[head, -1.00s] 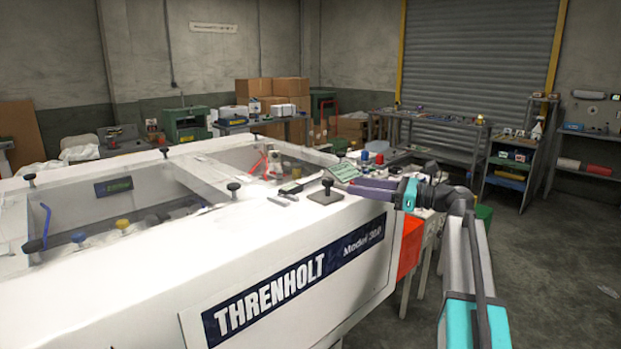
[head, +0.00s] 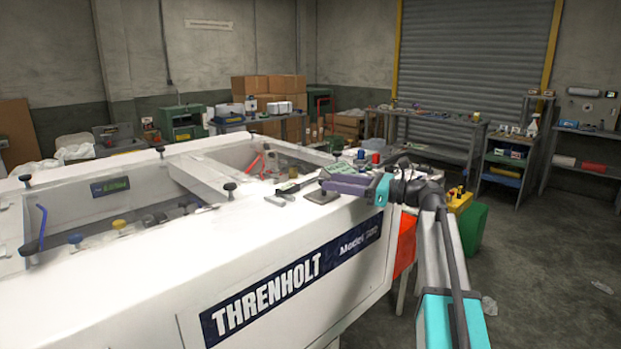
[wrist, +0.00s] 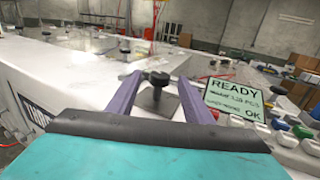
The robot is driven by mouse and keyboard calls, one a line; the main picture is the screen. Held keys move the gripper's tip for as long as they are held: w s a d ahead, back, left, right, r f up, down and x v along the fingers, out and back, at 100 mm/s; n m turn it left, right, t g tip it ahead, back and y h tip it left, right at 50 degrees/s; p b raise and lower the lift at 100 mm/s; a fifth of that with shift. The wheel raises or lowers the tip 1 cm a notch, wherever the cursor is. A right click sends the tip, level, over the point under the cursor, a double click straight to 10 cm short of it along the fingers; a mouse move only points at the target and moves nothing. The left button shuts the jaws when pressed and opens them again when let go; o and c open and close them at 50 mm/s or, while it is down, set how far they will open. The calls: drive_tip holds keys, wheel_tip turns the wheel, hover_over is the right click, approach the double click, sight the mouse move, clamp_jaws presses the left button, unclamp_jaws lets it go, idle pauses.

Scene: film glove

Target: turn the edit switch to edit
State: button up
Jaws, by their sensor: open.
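A black knob on a dark square plate, likely the edit switch (wrist: 158,80), stands on the white machine top (wrist: 85,70). No label on it is readable. In the wrist view the knob lies between the two purple fingers of my gripper (wrist: 160,84), which are open with gaps on both sides. I cannot tell whether either finger touches it. In the head view my gripper (head: 324,182) is over the machine's right corner and hides the knob; part of its dark plate (head: 320,197) shows below.
A green screen reading READY and OK (wrist: 234,98) stands just right of the fingers. Other black knobs (head: 230,187) stand along the machine top. An orange-red panel (head: 405,243) is at its right end.

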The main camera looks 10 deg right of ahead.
drive_tip(key=shift+p+x, duration=0.6)
drive_tip(key=shift+x, duration=3.4)
drive_tip(key=c, duration=1.1)
